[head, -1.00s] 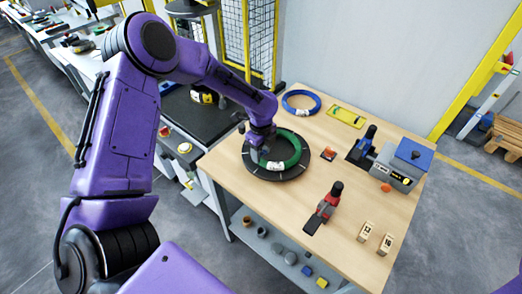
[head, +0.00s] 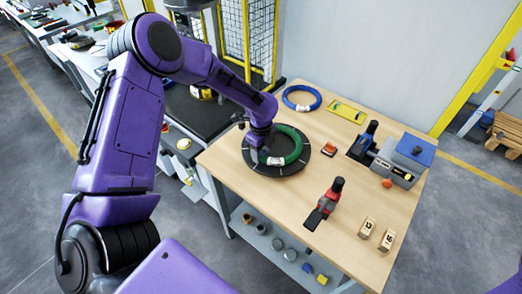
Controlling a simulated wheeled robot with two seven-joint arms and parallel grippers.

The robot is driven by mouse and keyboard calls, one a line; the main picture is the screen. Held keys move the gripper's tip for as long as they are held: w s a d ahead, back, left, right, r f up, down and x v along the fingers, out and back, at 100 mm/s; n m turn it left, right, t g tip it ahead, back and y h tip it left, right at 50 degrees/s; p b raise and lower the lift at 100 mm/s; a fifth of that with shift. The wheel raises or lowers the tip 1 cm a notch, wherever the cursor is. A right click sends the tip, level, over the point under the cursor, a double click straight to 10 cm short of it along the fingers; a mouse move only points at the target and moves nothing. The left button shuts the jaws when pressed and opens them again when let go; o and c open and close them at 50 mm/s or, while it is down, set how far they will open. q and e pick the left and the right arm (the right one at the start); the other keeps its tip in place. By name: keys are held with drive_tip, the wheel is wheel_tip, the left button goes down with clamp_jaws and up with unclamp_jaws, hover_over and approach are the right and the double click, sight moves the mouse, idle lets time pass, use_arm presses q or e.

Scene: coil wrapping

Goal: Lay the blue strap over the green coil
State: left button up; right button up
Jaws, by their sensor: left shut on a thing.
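The green coil (head: 298,147) lies flat on a round dark turntable (head: 290,169) at the left part of the wooden table. A white label shows on its near side. My left gripper (head: 264,153) is down at the coil's left side, pointing downward. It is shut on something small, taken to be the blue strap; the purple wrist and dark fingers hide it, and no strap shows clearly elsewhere. Whether it touches the coil cannot be told. My right gripper is not in view.
A blue coil (head: 290,105) and a yellow-green flat item (head: 347,111) lie at the back. A grey device with a blue top (head: 405,160) and two numbered blocks (head: 367,227) are to the right.

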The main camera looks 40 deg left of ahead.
use_arm(q)
drive_tip(key=shift+f, duration=0.4)
drive_tip(key=o, duration=1.1)
wheel_tip(320, 180, up, 10)
drive_tip(key=shift+f+b, duration=0.2)
drive_tip(key=shift+b, duration=1)
drive_tip(key=shift+r, duration=0.5)
